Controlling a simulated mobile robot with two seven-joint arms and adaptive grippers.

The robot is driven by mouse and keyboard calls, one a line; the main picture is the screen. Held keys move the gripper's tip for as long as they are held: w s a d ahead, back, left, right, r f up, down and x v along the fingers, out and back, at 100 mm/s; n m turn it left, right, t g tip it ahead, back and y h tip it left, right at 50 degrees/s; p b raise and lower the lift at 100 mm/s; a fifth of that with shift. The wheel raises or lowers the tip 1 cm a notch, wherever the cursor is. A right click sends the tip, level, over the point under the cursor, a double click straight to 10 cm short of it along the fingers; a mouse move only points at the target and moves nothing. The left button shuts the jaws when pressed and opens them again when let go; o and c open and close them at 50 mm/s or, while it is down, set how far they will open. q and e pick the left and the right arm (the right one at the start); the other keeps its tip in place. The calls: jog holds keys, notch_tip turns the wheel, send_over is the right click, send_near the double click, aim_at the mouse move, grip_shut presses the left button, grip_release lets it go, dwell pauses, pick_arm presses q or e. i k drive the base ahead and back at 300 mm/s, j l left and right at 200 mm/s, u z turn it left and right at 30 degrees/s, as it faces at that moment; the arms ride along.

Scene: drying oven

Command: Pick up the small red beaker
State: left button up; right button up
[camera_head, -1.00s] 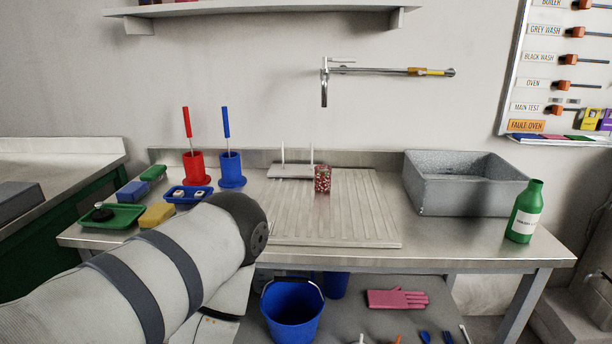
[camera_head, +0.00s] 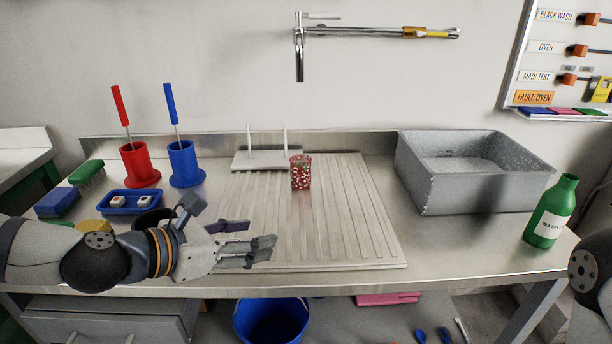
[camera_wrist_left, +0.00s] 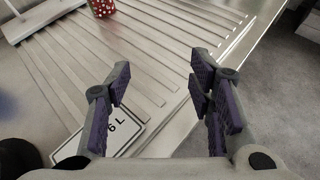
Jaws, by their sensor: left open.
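The small red beaker (camera_head: 301,172) is red with pale speckles and stands upright on the ribbed draining board (camera_head: 370,245), near its back edge. It also shows at the top edge of the left wrist view (camera_wrist_left: 102,8), partly cut off. My left gripper (camera_head: 255,240) is over the front left part of the board, apart from the beaker and nearer the front. In the left wrist view my left gripper (camera_wrist_left: 160,88) is open, with nothing between its fingers. At the right edge a piece of my right arm shows, but its gripper is out of view.
A white rack with two upright pegs (camera_head: 268,160) stands just behind the beaker to the left. Red (camera_head: 139,165) and blue (camera_head: 186,165) brush holders stand further left. A grey basin (camera_head: 480,190) and green bottle (camera_head: 551,212) are at right. A tap (camera_head: 300,60) hangs above.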

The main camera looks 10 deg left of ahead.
aim_at(301, 173)
jog(key=i+l, duration=0.15)
jog(key=i, duration=0.3)
jog(key=i+l, duration=0.1)
jog(key=i, duration=0.4)
